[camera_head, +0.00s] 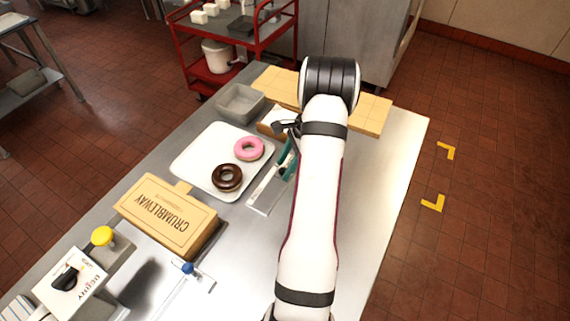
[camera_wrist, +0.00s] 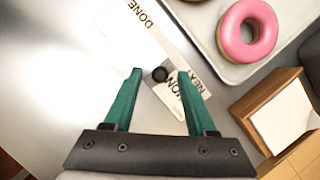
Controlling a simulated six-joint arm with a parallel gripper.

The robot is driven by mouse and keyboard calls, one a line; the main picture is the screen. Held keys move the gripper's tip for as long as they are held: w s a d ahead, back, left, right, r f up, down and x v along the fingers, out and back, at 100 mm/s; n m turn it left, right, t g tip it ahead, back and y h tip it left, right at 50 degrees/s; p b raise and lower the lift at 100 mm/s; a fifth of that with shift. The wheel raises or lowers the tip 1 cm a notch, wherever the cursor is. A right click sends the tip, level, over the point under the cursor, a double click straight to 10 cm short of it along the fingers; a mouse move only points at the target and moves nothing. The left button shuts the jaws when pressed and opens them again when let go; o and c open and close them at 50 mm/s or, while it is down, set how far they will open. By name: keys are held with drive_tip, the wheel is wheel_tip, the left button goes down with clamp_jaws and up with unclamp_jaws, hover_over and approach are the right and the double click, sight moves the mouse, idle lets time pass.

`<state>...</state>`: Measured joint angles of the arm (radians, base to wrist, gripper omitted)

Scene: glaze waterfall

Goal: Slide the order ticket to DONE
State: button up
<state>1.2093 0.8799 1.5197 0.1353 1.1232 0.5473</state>
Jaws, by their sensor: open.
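The order ticket (camera_wrist: 169,93) is a white card with dark print in the wrist view, partly cut off by the view of my fingers.
A white tray (camera_head: 190,168) with a pink donut (camera_head: 249,149) and a chocolate donut (camera_head: 227,178) lies left of the rail. Bare steel lies beside the rail's DONE end.

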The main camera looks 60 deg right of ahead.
drive_tip(key=shift+f, duration=0.1)
clamp_jaws()
idle(1.4)
